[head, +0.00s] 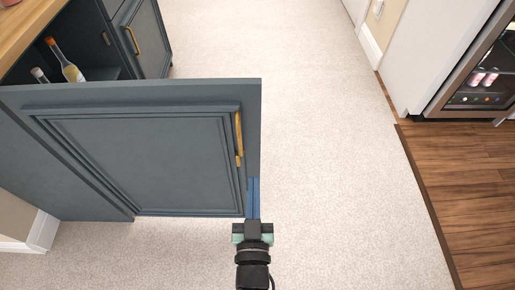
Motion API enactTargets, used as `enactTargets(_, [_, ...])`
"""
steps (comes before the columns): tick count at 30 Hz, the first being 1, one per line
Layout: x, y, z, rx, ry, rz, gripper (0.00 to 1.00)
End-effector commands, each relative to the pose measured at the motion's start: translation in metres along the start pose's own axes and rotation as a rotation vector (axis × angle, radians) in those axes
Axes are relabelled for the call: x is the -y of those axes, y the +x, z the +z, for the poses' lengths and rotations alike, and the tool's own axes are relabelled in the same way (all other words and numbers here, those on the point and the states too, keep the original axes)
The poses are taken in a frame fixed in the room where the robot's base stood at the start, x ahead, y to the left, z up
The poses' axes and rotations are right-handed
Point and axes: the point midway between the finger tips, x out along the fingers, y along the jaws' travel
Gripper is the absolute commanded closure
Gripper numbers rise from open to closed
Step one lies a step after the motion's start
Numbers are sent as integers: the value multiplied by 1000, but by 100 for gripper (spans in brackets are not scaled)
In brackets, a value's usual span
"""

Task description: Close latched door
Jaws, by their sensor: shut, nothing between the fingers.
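A dark grey-blue cabinet door (150,150) with a raised panel stands swung open in the head view, its free edge toward the right. A vertical gold handle (238,140) sits near that free edge. My gripper (252,184) is at the door's lower right, its blue fingers together and empty. The fingers overlap the door's free edge in the picture; I cannot tell whether they touch it. The cabinet opening (100,72) shows behind the door, at the upper left. The hinge side and any latch are not clear to see.
Bottles (66,66) stand inside the open cabinet. Another cabinet door (146,40) with a gold handle is shut beyond it. A wooden countertop (30,28) lies above. Carpet (330,190) to the right is clear. A glass-front fridge (485,80) stands at the far right.

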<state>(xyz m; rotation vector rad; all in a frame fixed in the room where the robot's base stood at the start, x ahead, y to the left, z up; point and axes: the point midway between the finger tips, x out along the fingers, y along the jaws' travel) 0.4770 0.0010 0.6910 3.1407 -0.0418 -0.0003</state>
Motion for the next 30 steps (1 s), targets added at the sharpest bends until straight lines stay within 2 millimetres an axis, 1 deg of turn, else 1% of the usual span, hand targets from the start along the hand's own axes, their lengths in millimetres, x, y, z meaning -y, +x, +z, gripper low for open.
enactTargets(1, [0, 12, 0, -4, 1, 1, 100])
enactTargets(9, [0, 65, 1, -3, 2, 0, 100])
enactTargets(12, [0, 81, 1, -3, 1, 0, 100])
enactTargets(15, [0, 94, 1, -1, 2, 0, 100])
enactTargets(21, [0, 107, 0, -1, 0, 0, 100])
enactTargets(30, [0, 108, 0, 0, 0, 0, 100])
